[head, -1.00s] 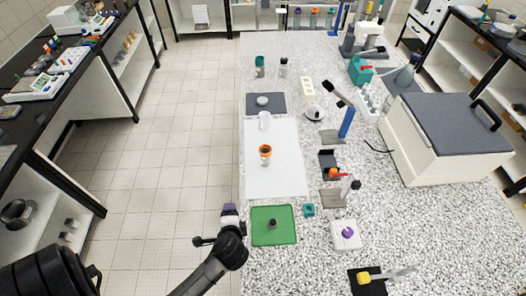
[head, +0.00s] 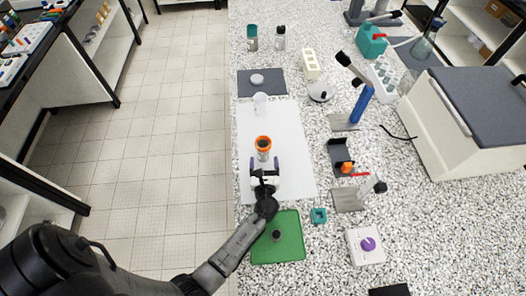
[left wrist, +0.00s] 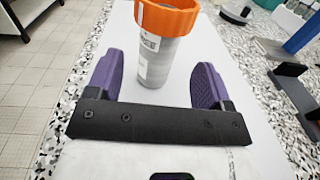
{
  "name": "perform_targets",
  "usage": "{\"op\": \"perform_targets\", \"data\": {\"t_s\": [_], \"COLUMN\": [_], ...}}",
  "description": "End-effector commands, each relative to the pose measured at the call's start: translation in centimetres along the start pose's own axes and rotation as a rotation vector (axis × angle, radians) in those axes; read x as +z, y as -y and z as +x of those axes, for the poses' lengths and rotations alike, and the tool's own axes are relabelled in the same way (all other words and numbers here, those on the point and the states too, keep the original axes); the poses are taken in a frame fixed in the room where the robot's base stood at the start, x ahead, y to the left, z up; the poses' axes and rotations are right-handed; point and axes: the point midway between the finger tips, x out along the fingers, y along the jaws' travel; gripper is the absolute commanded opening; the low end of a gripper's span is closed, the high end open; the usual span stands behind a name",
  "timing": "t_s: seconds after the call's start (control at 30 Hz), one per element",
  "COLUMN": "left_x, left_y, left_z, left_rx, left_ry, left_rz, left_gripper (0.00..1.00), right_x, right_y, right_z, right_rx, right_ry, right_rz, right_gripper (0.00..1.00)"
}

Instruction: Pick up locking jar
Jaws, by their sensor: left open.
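The jar I take to be the locking jar (head: 263,144) stands upright on the white mat (head: 291,140), with an orange ring at its top and a grey, labelled body. In the left wrist view the jar (left wrist: 158,62) is straight ahead. My left gripper (head: 265,163) is open and empty at its near side. Its purple fingers (left wrist: 156,80) point toward the jar, one to each side, with a visible gap on both sides. I cannot tell how far the fingertips reach around it. My right gripper is not in view.
A green mat (head: 292,247) with a small dark item lies nearer. A clear cup (head: 260,100) and a grey mat (head: 247,90) stand beyond the jar. A black holder (head: 340,155), a metal stand (head: 345,199) and a teal block (head: 319,215) are to the right.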

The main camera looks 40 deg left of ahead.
Motion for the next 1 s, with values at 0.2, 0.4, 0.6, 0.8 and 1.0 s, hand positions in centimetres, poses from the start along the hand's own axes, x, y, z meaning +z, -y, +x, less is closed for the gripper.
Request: {"op": "perform_targets", "data": {"t_s": [0.2,0.4,0.6,0.8,1.0], "left_x": [-0.4,-0.4,-0.4,-0.3,-0.3], "left_y": [-0.1,-0.1,-0.1,-0.1,-0.1], "left_z": [2.6,4.8,5.5,5.4,5.4], "left_rx": [0.002,0.001,0.001,0.001,0.001], "left_ry": [0.001,0.000,-0.001,0.000,0.000], "left_rz": [-0.004,-0.003,-0.003,-0.003,-0.004], "left_gripper": [0.74,0.74,0.74,0.71,0.52], "right_x": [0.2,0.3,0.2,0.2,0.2], "right_y": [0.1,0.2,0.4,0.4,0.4], "right_z": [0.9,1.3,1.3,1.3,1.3], "right_rx": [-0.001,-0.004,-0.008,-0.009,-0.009], "right_ry": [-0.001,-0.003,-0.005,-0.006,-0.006], "right_rz": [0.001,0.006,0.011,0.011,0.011], "right_gripper": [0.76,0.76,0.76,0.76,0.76]}}
